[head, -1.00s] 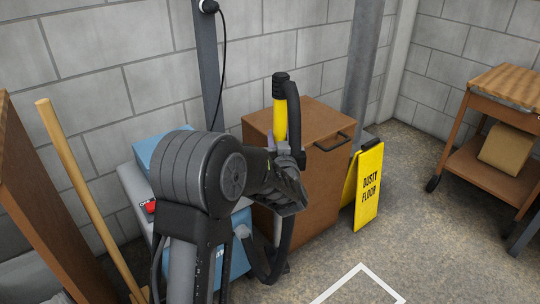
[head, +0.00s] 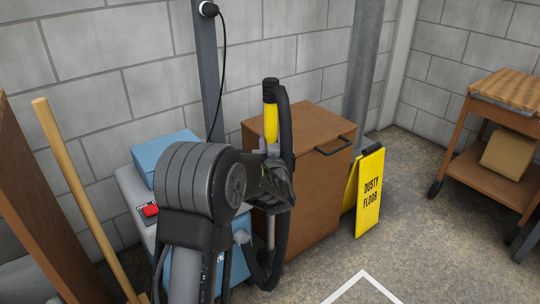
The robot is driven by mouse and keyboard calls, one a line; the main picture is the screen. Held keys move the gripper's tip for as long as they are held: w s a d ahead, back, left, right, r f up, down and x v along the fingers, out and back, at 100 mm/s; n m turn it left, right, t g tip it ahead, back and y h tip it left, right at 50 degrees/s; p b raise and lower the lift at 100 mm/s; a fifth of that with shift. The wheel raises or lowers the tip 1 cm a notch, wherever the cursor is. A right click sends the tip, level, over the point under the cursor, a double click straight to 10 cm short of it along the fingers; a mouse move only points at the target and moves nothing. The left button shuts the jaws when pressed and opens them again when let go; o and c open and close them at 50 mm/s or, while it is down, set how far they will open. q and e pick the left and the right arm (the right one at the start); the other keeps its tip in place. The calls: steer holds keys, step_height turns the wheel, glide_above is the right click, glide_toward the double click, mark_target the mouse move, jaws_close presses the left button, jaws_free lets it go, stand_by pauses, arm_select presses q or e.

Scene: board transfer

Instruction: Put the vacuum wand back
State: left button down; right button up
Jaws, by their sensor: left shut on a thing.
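The vacuum wand (head: 270,125) stands nearly upright in front of the wooden cabinet, with a black top, a yellow grip and a grey tube below. A black hose (head: 286,125) curves from its top down along its right side. My left gripper (head: 268,158) is shut on the wand just below the yellow part; my own arm hides much of the fingers. The blue and grey vacuum body (head: 135,190) stands behind my arm at the left, with a red switch (head: 150,210) on it. The wand's lower end is hidden. My right gripper is not in view.
A brown cabinet (head: 318,185) stands just right of the wand. A yellow "Dusty floor" sign (head: 369,195) stands beside it. A wooden pole (head: 80,190) leans at the left. A wooden cart (head: 470,170) is at the far right. The floor in front of the sign is clear.

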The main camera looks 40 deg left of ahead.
arm_select(q)
steer(key=f+b, duration=0.2)
steer(key=f, duration=0.1)
steer(key=f+b, duration=0.1)
steer(key=shift+a+f, duration=0.25)
steer(key=shift+f, duration=0.1)
steer(key=shift+f, duration=0.1)
steer(key=c, duration=1.4)
jaws_free()
steer(key=shift+f, duration=0.2)
steer(key=shift+c, duration=0.2)
steer(key=o, duration=0.5)
